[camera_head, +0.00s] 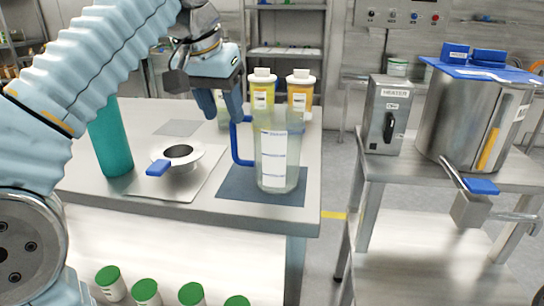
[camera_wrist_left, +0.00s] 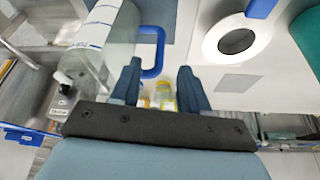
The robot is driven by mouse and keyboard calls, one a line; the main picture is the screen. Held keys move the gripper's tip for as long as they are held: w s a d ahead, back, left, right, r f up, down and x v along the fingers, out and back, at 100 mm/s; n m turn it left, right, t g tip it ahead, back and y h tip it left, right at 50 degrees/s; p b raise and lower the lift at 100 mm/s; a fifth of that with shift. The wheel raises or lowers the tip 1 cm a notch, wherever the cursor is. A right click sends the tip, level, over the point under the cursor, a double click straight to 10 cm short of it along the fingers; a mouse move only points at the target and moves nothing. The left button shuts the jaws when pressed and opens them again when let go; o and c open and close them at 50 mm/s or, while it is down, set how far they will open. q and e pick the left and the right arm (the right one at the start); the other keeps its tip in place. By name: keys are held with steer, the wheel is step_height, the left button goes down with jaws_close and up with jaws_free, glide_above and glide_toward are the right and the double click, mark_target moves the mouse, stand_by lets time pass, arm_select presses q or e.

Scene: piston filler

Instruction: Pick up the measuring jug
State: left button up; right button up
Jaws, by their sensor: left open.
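The measuring jug (camera_head: 278,160) is clear with a white label and a blue handle. It stands upright on a dark blue mat (camera_head: 232,185) near the table's front right corner. The handle (camera_head: 238,142) is on the jug's left side. My left gripper (camera_head: 222,112) is open and empty, just above and behind the handle. In the left wrist view, the gripper (camera_wrist_left: 158,85) has its fingers apart, with the blue handle (camera_wrist_left: 156,52) ahead of the left finger. The jug's body (camera_wrist_left: 105,35) shows to the left there. My right gripper is not in view.
A teal cylinder (camera_head: 110,140) and a white funnel-like piece (camera_head: 180,160) with a blue tab stand to the left. Yellow (camera_head: 262,90) and orange (camera_head: 300,92) bottles stand behind the jug. A heater box (camera_head: 386,115) and steel hopper (camera_head: 462,120) are on the right table. Green-lidded jars (camera_head: 146,290) sit below.

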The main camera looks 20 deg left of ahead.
mark_target(232, 137)
arm_select(q)
steer(key=b+x, duration=0.2)
steer(key=x, duration=0.6)
jaws_close()
